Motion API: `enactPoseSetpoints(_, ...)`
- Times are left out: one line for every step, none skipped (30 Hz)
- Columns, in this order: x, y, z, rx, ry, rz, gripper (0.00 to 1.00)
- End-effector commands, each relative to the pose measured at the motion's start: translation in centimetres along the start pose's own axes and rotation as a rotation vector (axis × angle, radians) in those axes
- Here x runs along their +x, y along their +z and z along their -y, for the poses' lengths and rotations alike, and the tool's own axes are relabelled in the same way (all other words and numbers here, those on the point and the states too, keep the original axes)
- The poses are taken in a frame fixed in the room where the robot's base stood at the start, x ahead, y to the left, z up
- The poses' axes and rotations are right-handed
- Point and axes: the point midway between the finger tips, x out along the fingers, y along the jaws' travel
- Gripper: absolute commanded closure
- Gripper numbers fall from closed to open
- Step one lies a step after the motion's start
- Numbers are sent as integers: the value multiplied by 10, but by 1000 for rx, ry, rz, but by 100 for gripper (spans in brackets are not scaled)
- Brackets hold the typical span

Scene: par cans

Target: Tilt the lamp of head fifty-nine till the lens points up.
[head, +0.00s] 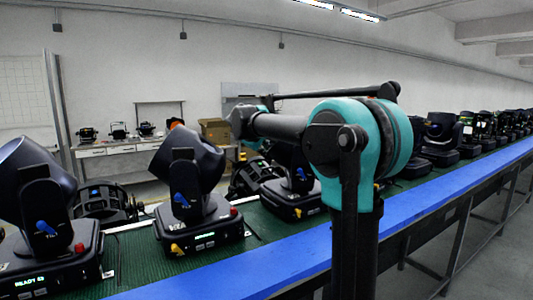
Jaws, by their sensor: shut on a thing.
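Several black moving-head lamps stand in a row on the green belt (217,262). The nearest lamp (38,172), at the left edge, has its head leaning, a blue lever marked TILT and a lit display (30,283) that seems to start with READY. The second lamp (188,165) also leans, with a blue lever (181,200), a red knob and a yellow knob. A third lamp (297,195) is partly hidden by my arm. I cannot read which is head fifty-nine. My arm reaches left over the belt; its gripper does not show clearly, nor what it holds.
A blue rail (265,272) runs along the belt's near edge, with steel legs below. More lamps (440,135) continue to the right. Behind stand a bench (115,148) with small fixtures and a cardboard box (214,130). The floor at the lower right is clear.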

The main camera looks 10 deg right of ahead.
Motion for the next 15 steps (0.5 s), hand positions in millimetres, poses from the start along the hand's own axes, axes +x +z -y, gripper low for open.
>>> enactPoseSetpoints(0, 0, 0, 2, -2, -1, 100)
enactPoseSetpoints(-1, 0, -1, 4, -3, -2, 100)
enactPoseSetpoints(-1, 0, -1, 8, -7, -4, 100)
enactPoseSetpoints(-2, 0, -2, 12, -9, -7, 100)
enactPoseSetpoints(-2, -1, -3, 17, -13, -9, 100)
enactPoseSetpoints(-3, -1, -4, 26, -20, -13, 100)
enactPoseSetpoints(-4, -1, -5, 34, -27, -17, 100)
enactPoseSetpoints(-5, -1, -7, 43, -34, -21, 100)
enactPoseSetpoints(-6, -1, -9, 57, -45, -29, 100)
enactPoseSetpoints(-8, -2, -11, 69, -54, -35, 100)
enactPoseSetpoints(-9, -2, -13, 82, -65, -42, 100)
enactPoseSetpoints(-11, -3, -16, 101, -80, -52, 100)
enactPoseSetpoints(-13, -3, -18, 118, -93, -61, 100)
enactPoseSetpoints(-14, -3, -21, 135, -106, -69, 100)
enactPoseSetpoints(-16, -4, -25, 159, -125, -82, 100)
